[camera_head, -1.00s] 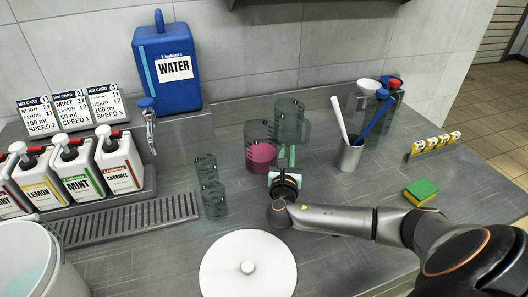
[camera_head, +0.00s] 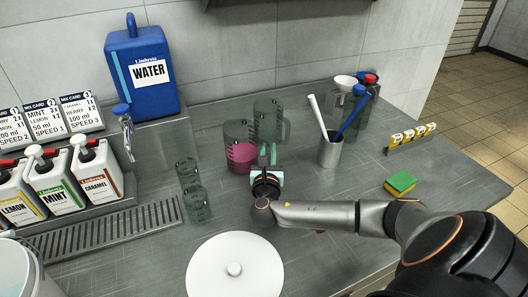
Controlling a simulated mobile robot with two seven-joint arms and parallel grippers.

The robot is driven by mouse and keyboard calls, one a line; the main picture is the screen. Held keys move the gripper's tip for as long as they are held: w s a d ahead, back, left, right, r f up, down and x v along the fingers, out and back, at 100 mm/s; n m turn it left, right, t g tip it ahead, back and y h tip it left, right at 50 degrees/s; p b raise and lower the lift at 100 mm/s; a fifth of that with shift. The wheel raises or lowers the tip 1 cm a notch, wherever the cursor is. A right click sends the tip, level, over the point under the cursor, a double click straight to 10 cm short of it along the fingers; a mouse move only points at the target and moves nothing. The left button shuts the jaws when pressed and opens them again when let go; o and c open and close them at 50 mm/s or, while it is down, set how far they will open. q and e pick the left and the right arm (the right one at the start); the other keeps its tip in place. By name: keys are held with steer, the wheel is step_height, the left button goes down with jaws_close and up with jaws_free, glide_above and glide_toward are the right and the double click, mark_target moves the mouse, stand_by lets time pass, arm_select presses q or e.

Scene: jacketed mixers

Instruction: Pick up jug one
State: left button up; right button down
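A clear jug with pink contents (camera_head: 241,157) stands on the grey counter, and a clear empty jug (camera_head: 268,118) with a handle on its right stands just behind it. I cannot read which of them is jug one. My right gripper (camera_head: 267,154) is low, just right of the pink-filled jug, fingers pointing away toward the back. Its two green fingertips are apart with a gap between them. The pink-filled jug's handle is hard to make out, so I cannot tell whether it lies between the fingers. My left gripper is not in view.
Two small clear measuring cups (camera_head: 195,203) stand left of the gripper, and a white round lid (camera_head: 234,270) lies in front. A blue water container (camera_head: 142,75) stands back left.

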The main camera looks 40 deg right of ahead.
step_height(320, 180, up, 3)
steer(key=shift+f, duration=0.1)
steer(key=s+a+r+p, duration=0.2)
steer(key=s+a+r, duration=0.4)
steer(key=s+r, duration=0.3)
steer(key=s, duration=0.3)
steer(key=shift+s+r, duration=0.3)
steer(key=shift+r, duration=0.1)
